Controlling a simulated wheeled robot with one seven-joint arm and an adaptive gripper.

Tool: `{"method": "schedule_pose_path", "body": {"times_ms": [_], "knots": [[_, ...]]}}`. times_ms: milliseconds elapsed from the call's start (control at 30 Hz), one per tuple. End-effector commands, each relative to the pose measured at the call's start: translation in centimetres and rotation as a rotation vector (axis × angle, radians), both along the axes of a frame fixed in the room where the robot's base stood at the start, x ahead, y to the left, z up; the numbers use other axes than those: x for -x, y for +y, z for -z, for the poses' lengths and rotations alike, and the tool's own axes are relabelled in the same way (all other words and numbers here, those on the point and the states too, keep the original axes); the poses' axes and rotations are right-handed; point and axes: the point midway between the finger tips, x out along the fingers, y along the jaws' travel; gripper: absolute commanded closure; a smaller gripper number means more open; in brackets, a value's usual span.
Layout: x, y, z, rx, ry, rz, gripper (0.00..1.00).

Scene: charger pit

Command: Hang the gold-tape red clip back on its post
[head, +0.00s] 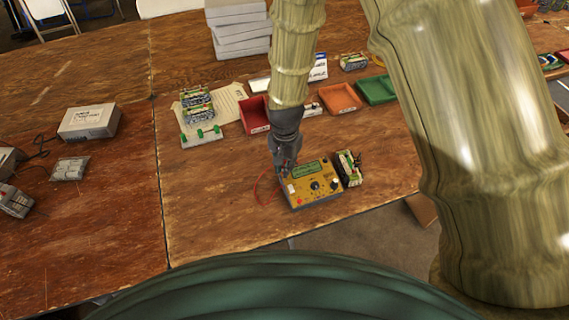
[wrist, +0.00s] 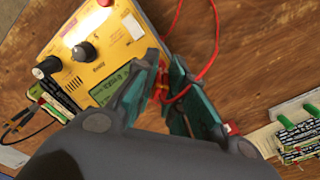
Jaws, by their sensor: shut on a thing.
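My gripper (head: 285,166) is at the back left corner of the yellow charger (head: 318,196). In the wrist view its teal-padded fingers (wrist: 166,92) are closed on the red clip (wrist: 162,80), which shows as a small red and gold bit between them. A red lead (wrist: 212,55) runs from the clip in a loop over the wood. The charger (wrist: 115,50) has dark knobs, a green display and a white part near the edge by the fingers. I cannot make out the clip's post. The fingers hide most of the clip, and I cannot tell whether it touches the charger.
A battery pack (head: 349,168) with a dark clip stands right beside the charger. A board with green knobs (head: 201,136) lies to the left. Red (head: 254,115), orange (head: 341,97) and green (head: 376,89) trays stand behind. The wood left of the charger is mostly clear.

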Motion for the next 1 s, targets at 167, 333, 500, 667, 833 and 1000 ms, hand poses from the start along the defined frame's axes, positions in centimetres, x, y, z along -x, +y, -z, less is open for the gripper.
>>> {"method": "schedule_pose_path", "body": {"times_ms": [167, 333, 500, 667, 833, 1000], "knots": [[0.00, -0.01, 0.00, 0.000, 0.000, 0.000, 1.00], [0.01, 0.00, -0.01, 0.000, 0.000, 0.000, 1.00], [0.01, 0.00, 0.05, 0.000, 0.000, -0.001, 1.00], [0.00, -0.01, 0.13, 0.000, 0.000, -0.001, 1.00], [0.00, -0.01, 0.13, 0.000, 0.000, -0.001, 1.00], [0.01, -0.02, 0.12, 0.000, 0.000, -0.001, 0.67]]}}
